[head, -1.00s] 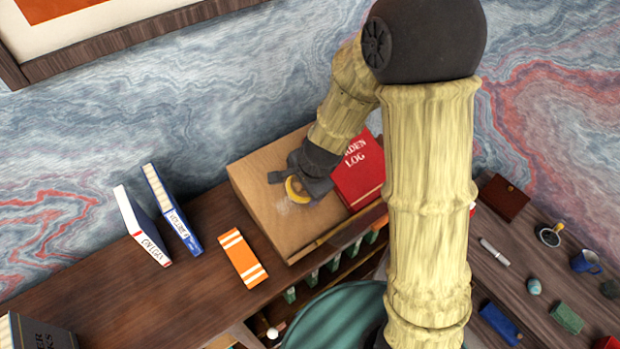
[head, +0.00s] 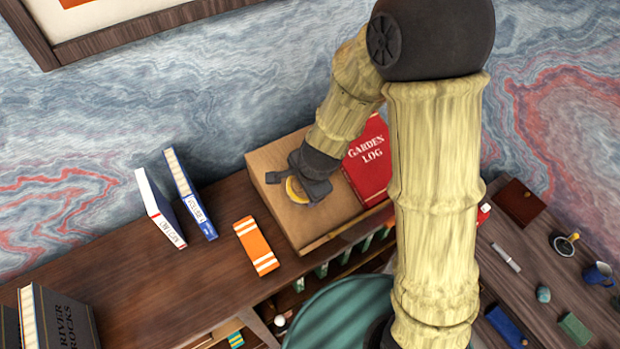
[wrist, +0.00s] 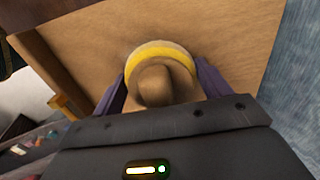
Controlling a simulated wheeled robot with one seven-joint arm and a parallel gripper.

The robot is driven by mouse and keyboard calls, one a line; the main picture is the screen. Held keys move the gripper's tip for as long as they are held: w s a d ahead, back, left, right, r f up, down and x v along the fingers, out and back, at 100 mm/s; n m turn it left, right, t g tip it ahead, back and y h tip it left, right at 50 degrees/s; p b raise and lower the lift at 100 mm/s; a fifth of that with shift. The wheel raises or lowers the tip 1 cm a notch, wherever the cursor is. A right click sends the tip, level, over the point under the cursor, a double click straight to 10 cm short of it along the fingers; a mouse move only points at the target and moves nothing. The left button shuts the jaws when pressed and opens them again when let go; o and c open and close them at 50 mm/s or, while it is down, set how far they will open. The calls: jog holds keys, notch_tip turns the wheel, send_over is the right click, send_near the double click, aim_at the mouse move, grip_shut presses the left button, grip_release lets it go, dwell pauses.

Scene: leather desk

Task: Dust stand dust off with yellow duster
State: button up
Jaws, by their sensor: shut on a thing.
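The stand (head: 328,213) is a light-brown wooden slope with a lip along its lower front edge, on top of the dark wooden shelf. My gripper (head: 303,188) is over the left part of the stand. It is shut on the yellow duster (head: 294,191), a round pad with a yellow band. In the wrist view the duster (wrist: 160,52) sits between the purple fingers, its knob toward me, against or just over the stand's board (wrist: 225,40). I cannot tell if it touches. No pale dust patch shows clearly on the stand now; the duster and gripper hide part of it.
A red Garden Log book (head: 369,165) lies on the stand's right side, close to my gripper. An orange striped book (head: 256,246) lies left of the stand. Two upright books (head: 190,200) stand farther left. Small items, including a blue mug (head: 598,273), lie on the right desk.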

aim_at(286, 196)
jog(key=shift+s+a, duration=0.15)
jog(key=shift+a, duration=0.1)
jog(key=shift+s+a+f+p, duration=0.1)
jog(key=shift+s+a+p, duration=0.15)
jog(key=shift+s+a, duration=0.45)
jog(key=shift+s+a+p, duration=0.2)
jog(key=shift+s+a, duration=0.15)
jog(key=shift+a, duration=0.5)
jog(key=shift+w+d+b, duration=0.25)
jog(key=shift+w+d, duration=0.3)
jog(key=shift+d, duration=0.25)
jog(key=shift+w+d+b, duration=0.25)
jog(key=shift+w+d, duration=0.25)
jog(key=shift+d, duration=0.3)
jog(key=shift+d, duration=0.1)
jog(key=shift+w+d, duration=0.2)
jog(key=shift+w+d+b, duration=0.2)
jog(key=shift+w+d, duration=0.25)
jog(key=shift+d, duration=0.2)
jog(key=shift+w+d+b, duration=0.15)
jog(key=shift+w+d, duration=0.3)
jog(key=shift+d, duration=0.2)
